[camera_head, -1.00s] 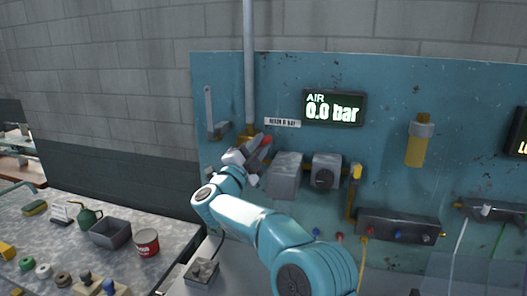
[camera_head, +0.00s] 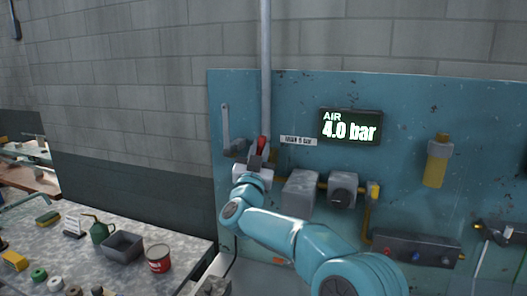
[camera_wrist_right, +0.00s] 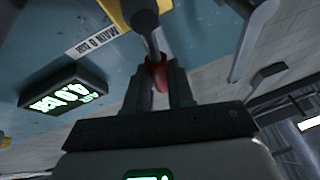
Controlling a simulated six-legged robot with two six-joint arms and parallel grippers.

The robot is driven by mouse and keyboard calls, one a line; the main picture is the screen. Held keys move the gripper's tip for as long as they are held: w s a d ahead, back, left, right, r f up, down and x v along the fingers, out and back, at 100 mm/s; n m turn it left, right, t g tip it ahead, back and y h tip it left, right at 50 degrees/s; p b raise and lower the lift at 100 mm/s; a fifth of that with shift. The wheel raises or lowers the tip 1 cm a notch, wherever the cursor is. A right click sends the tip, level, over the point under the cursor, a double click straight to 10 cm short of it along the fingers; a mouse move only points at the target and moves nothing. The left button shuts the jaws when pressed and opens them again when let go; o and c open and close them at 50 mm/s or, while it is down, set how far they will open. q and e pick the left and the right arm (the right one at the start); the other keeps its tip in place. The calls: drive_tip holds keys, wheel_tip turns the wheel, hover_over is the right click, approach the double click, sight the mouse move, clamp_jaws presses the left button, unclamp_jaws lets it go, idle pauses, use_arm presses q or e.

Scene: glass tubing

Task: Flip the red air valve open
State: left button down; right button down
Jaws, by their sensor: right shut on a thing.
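The red air valve handle (camera_head: 261,143) points up along the grey vertical pipe (camera_head: 265,60) on the teal panel. In the right wrist view the red handle (camera_wrist_right: 157,74) lies between the two dark fingers of my right gripper (camera_wrist_right: 160,85), which is shut on it. In the head view my right gripper (camera_head: 256,160) is at the valve, and it partly hides the valve body. The air display (camera_head: 350,126) reads 4.0 bar. My left gripper is not in view.
Right of the valve, grey boxes (camera_head: 300,193) and a round-faced regulator (camera_head: 343,189) stick out from the panel. A bench (camera_head: 190,248) at the left holds a grey bin (camera_head: 123,247), a red can (camera_head: 158,258) and a green oil can (camera_head: 100,231).

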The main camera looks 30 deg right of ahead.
drive_tip(key=shift+w+a+n+t+y, duration=0.2)
drive_tip(key=shift+n+y, duration=0.15)
drive_tip(key=shift+n, duration=0.35)
drive_tip(key=shift+w+a+n+t+y, duration=0.15)
drive_tip(key=shift+n+y, duration=0.2)
drive_tip(key=shift+n, duration=0.35)
drive_tip(key=c, duration=1.2)
unclamp_jaws()
drive_tip(key=shift+w, duration=0.1)
drive_tip(key=shift+c, duration=0.2)
drive_tip(key=b+v, duration=0.6)
drive_tip(key=v, duration=1)
drive_tip(key=shift+b, duration=0.3)
drive_tip(key=shift+a, duration=0.1)
